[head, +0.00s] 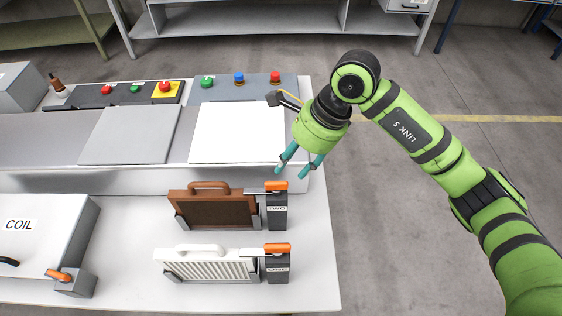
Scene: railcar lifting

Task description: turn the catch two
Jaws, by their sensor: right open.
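Catch two is a dark grey block labelled TWO (277,212) with an orange lever (276,186) on top. It stands at the right end of a brown framed panel (212,210) with a brown handle. My right gripper (296,171) is open and empty, its teal fingers pointing down, just above and to the right of the orange lever. I cannot tell whether a finger touches the lever. My left gripper is out of view.
A second catch (277,268) with an orange lever stands nearer, beside a white ribbed panel (208,265). Coloured buttons (238,79) line the back. Floor is clear right of the table.

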